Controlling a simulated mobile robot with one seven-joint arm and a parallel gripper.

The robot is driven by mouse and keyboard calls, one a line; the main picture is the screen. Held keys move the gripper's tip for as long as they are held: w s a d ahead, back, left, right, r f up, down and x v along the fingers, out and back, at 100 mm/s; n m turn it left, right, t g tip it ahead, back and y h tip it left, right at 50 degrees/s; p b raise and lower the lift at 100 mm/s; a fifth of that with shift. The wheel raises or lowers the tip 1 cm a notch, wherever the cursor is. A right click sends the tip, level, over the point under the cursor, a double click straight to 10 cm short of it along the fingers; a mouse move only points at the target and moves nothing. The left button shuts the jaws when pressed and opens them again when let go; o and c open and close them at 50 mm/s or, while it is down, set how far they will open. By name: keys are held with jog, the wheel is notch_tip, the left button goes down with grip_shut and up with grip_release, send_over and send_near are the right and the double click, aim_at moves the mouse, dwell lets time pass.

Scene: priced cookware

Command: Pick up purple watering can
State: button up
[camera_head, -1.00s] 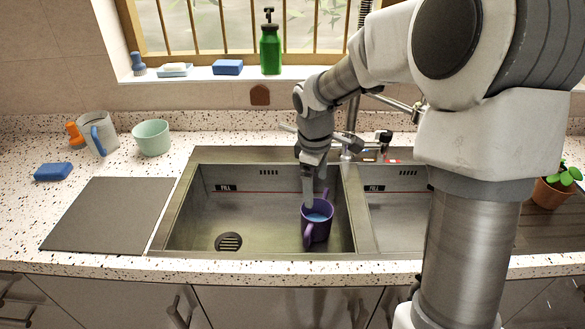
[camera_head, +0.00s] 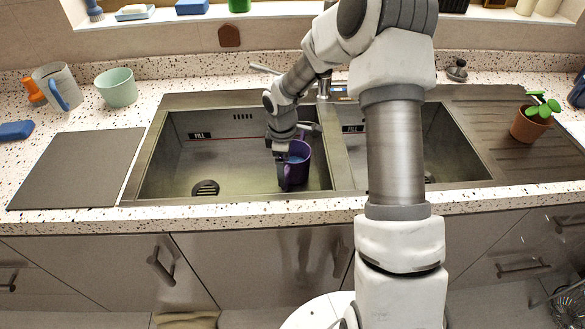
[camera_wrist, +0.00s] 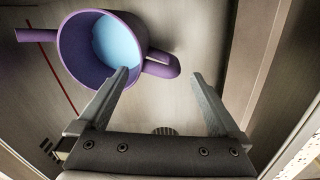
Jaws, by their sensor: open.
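The purple watering can (camera_head: 299,168) stands in the left basin of the sink, near the basin's right wall. In the wrist view the can (camera_wrist: 73,50) is at the upper left, with a light blue interior, a spout to the left and a loop handle (camera_wrist: 163,68) to the right. My gripper (camera_wrist: 161,74) is open, its fingertips on either side of the handle's end in the picture. The left fingertip overlaps the can's rim in view; contact cannot be told. In the head view my gripper (camera_head: 281,170) is low in the basin, partly covering the can's left side.
The metal sink (camera_head: 150,150) has walls close around the can, with a divider on its right. A faucet (camera_head: 323,88) stands behind.

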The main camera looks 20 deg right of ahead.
jog(key=f, duration=0.6)
jog(key=shift+w+d+f+b, duration=0.15)
jog(key=shift+w+f+b, duration=0.05)
jog(key=shift+b, duration=0.15)
jog(key=shift+r, duration=0.1)
grip_shut()
